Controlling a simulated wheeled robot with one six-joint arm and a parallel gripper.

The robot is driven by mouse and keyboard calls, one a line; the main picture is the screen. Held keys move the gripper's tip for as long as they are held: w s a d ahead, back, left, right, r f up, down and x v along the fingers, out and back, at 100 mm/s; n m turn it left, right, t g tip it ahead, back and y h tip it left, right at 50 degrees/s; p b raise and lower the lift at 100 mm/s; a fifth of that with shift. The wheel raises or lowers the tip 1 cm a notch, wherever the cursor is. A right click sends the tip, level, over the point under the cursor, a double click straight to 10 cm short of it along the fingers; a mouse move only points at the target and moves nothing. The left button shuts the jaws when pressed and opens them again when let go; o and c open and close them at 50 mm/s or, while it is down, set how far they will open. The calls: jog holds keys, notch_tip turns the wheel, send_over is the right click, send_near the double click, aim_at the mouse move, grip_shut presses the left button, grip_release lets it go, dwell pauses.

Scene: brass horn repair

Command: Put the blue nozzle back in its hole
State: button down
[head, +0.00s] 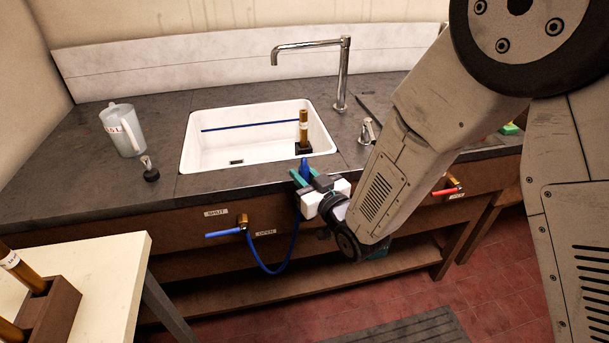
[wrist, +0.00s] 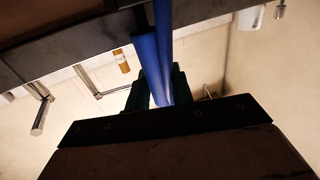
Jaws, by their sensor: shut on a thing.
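The blue nozzle (head: 304,168) stands roughly upright between the teal fingers of my gripper (head: 303,180), at the front edge of the counter before the sink. My gripper is shut on it. In the wrist view the nozzle (wrist: 150,62) runs up from between the fingers (wrist: 160,92), with a second blue length beside it, perhaps the hose. A blue hose (head: 276,272) loops below the counter, from the brass valve toward my gripper. I cannot make out the nozzle's hole in either view; my gripper may hide it.
A white sink (head: 215,150) holds a brass tube (head: 303,125) in a black block. A tall faucet (head: 342,75) rises behind. A jug (head: 122,130) and small black-based item (head: 150,170) stand left. A blue-levered valve (head: 225,233) is on the counter's front.

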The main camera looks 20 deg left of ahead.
jog(key=shift+f, duration=1.55)
jog(key=c, duration=1.1)
grip_release()
jog(key=shift+c, duration=0.2)
jog(key=shift+w+d, duration=0.1)
jog(key=shift+s+d+f, duration=0.1)
jog(key=shift+s+d, duration=0.1)
jog(key=shift+d, duration=0.15)
jog(key=v, duration=0.7)
jog(key=shift+s+a, duration=0.2)
